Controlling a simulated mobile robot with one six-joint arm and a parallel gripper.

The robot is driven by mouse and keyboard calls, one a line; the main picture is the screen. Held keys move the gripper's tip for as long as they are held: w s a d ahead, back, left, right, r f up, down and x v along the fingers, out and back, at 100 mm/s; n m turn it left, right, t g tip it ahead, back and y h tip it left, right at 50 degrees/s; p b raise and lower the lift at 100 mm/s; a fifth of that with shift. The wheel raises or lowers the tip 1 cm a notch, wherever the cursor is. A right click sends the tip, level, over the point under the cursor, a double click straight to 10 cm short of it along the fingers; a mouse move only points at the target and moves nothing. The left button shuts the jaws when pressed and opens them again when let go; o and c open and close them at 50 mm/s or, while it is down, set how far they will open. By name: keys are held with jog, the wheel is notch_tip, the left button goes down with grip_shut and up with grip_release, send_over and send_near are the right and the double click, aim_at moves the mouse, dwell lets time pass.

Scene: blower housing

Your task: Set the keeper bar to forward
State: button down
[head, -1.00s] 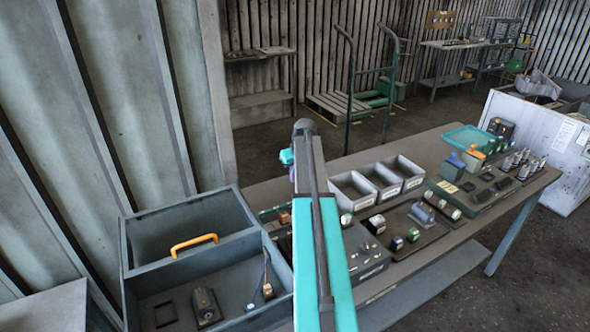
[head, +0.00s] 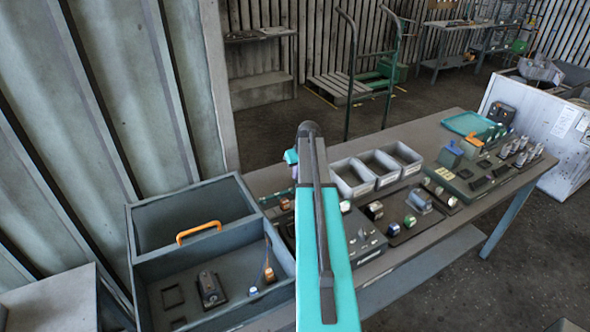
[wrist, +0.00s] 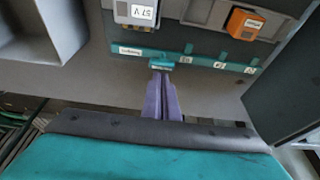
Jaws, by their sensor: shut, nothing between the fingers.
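In the wrist view a teal labelled strip (wrist: 205,60) with several small upright tabs runs along the front of a grey unit. It may be the keeper bar, but I cannot be sure; its labels are too small to read. My gripper (wrist: 161,78) has purple fingers, shut and empty. Their tips are at a teal block (wrist: 162,63) near the left part of the strip; I cannot tell whether they touch it.
Above the strip are a grey module (wrist: 136,12) and an orange module (wrist: 244,23). A dark panel (wrist: 285,85) stands at the right. In the head view an open grey box (head: 195,195) with an orange handle stands left, and grey bins (head: 352,178) stand on the bench.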

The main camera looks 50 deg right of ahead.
jog(key=shift+s, duration=0.15)
jog(key=shift+s+a+f+b, duration=0.1)
jog(key=shift+s+a+b, duration=0.15)
jog(key=shift+s, duration=0.3)
jog(key=shift+s+a+r+b, duration=0.1)
jog(key=shift+s+b, duration=0.15)
jog(key=shift+s, duration=0.25)
jog(key=shift+s+a+f+b, duration=0.1)
jog(key=shift+s+a+b, duration=0.15)
jog(key=shift+s, duration=0.3)
jog(key=shift+w+d, duration=0.1)
jog(key=shift+w+d+b, duration=0.2)
jog(key=shift+w+d, duration=0.1)
jog(key=shift+w, duration=0.65)
jog(key=shift+w+d+b, duration=0.15)
jog(key=shift+w+d, duration=0.15)
jog(key=shift+w, duration=0.65)
jog(key=shift+r, duration=0.25)
jog(key=d+b+v, duration=0.1)
jog(key=b+v, duration=0.3)
jog(key=v, duration=0.5)
jog(key=shift+a+r, duration=0.35)
jog(key=shift+a, duration=0.15)
jog(key=shift+s, duration=0.1)
